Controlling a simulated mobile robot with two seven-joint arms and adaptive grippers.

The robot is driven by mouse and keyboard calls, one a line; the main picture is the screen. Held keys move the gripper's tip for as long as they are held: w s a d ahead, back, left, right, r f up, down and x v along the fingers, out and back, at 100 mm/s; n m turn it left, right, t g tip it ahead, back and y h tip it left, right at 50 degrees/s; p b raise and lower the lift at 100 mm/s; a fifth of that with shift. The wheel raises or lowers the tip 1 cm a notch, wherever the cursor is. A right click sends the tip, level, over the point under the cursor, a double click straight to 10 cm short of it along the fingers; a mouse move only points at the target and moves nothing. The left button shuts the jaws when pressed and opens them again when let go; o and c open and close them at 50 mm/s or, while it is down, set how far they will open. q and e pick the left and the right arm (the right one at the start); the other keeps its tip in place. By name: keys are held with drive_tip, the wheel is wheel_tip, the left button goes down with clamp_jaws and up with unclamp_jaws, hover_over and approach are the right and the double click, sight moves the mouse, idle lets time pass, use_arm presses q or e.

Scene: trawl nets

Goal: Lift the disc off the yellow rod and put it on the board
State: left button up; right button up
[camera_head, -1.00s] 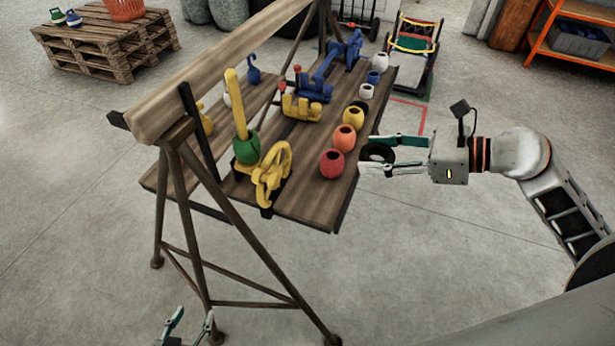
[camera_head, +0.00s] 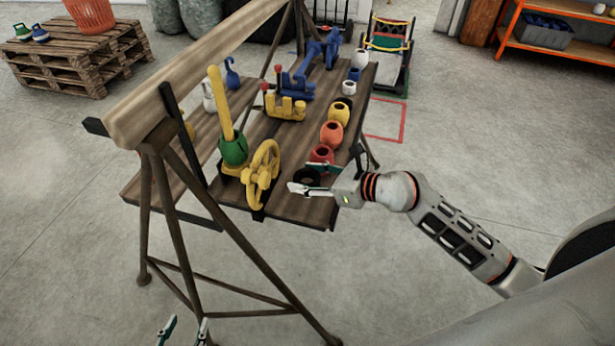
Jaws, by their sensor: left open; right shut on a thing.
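The black disc (camera_head: 306,178) is between the fingers of my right gripper (camera_head: 308,180), which is shut on it. It is at the front right part of the wooden board (camera_head: 292,207), close to the red float. I cannot tell whether the disc touches the board. The yellow rod (camera_head: 219,100) stands tilted at the left of the board, with a green float (camera_head: 233,150) around its lower part and no disc above that. My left gripper (camera_head: 184,330) is open and empty at the bottom edge, low beside the trestle leg.
A red float (camera_head: 321,154), an orange float (camera_head: 331,133) and a yellow float (camera_head: 340,112) line the board's right side, with white and blue ones beyond. A yellow wheel (camera_head: 262,174) stands left of the disc. A thick wooden beam (camera_head: 190,75) runs along the trestle.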

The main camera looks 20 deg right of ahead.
sight(307, 199)
wheel_tip(307, 199, down, 2)
drive_tip(key=shift+f+b, duration=0.1)
drive_tip(key=shift+b, duration=0.7)
wheel_tip(307, 199, down, 4)
drive_tip(key=b, duration=0.3)
drive_tip(key=shift+b, duration=0.35)
drive_tip(key=shift+r, duration=0.2)
drive_tip(key=o, duration=1.3)
drive_tip(key=shift+c, duration=0.2)
drive_tip(key=v, duration=1.2)
